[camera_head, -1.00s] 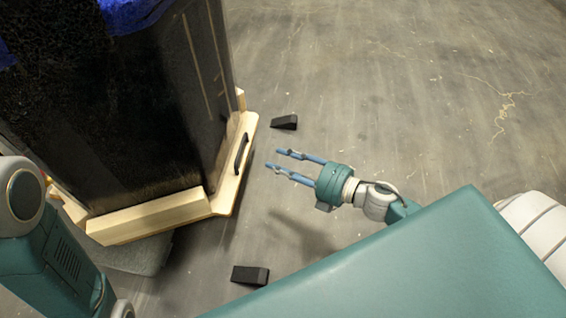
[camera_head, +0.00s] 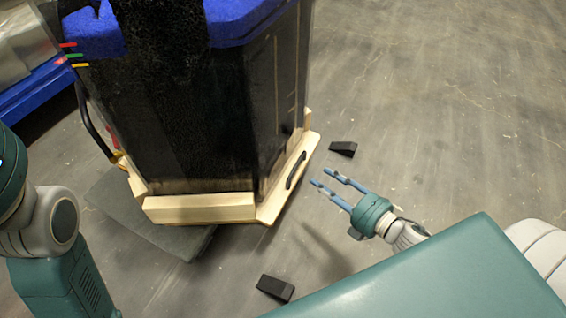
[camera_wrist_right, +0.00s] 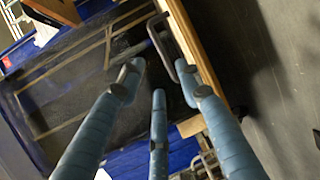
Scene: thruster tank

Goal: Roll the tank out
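The tank (camera_head: 215,115) is a tall black body with a blue top, standing upright on a pale wooden base (camera_head: 200,208). A dark handle (camera_head: 295,170) is on the base's right side; the handle also shows in the right wrist view (camera_wrist_right: 163,42), ahead of the fingers. My right gripper (camera_head: 326,177) is open and empty, its blue fingers pointing at the handle with a small gap. In the right wrist view the fingers (camera_wrist_right: 160,85) are spread with nothing between them. My left arm shows at the left edge, but its gripper is out of view.
One black wedge (camera_head: 343,148) lies on the floor behind my right gripper and another (camera_head: 275,288) lies in front. A grey slab (camera_head: 150,222) lies by the base's front left. A curved black bar (camera_head: 90,120) stands at the tank's left. The floor at right is open.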

